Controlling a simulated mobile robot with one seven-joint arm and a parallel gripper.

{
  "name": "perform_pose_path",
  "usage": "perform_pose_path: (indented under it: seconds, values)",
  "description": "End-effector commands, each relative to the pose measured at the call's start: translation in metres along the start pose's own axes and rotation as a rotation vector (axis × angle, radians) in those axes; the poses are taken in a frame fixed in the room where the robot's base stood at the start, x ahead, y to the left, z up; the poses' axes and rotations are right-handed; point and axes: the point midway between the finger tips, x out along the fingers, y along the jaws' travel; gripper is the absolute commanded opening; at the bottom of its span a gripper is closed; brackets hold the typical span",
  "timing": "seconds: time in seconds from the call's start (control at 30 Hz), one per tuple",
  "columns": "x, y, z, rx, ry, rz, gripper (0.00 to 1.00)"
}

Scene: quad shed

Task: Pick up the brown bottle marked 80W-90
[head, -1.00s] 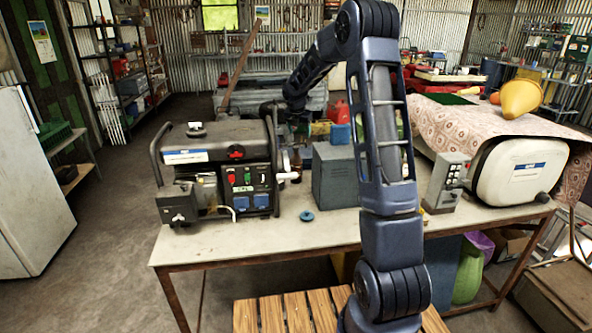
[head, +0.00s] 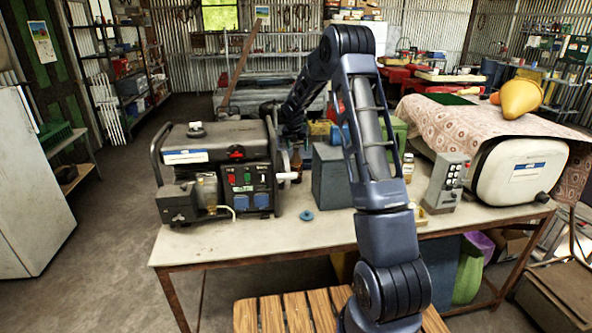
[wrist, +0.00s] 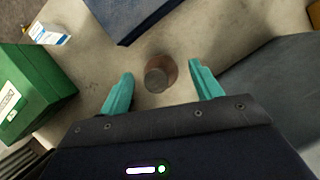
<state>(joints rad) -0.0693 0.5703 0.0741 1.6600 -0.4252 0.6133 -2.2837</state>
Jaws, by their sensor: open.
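A brown bottle (head: 297,164) stands on the workbench between the generator and the grey-blue metal box in the head view. Its marking is too small to read. In the wrist view a brownish round bottle (wrist: 160,74), seen from above, lies between the teal fingers. My gripper (wrist: 161,72) is open, one finger on each side of it, with gaps visible on both sides. How far the fingertips are above or around it I cannot tell.
The generator (head: 220,170) is close on the left and the grey-blue metal box (head: 334,178) on the right. A green box (wrist: 35,92) and a small white-blue carton (wrist: 50,33) show in the wrist view. A blue disc (head: 306,215) lies on the bench (head: 270,238).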

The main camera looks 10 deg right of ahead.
Motion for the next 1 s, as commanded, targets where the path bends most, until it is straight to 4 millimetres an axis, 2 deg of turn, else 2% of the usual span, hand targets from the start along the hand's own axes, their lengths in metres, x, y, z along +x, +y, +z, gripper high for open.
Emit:
perform_pose_path:
  seconds: [0.17, 0.3, 0.57, 0.9, 1.0]
  values:
    - [0.023, 0.006, -0.009, -0.003, 0.002, -0.002, 0.64]
    - [0.040, 0.006, -0.008, -0.001, 0.001, -0.001, 0.64]
    - [0.043, 0.005, -0.007, 0.000, 0.000, 0.000, 0.64]
    - [0.043, 0.005, -0.007, 0.000, 0.000, 0.000, 0.00]
    - [0.043, 0.005, -0.007, 0.000, -0.001, 0.000, 0.00]
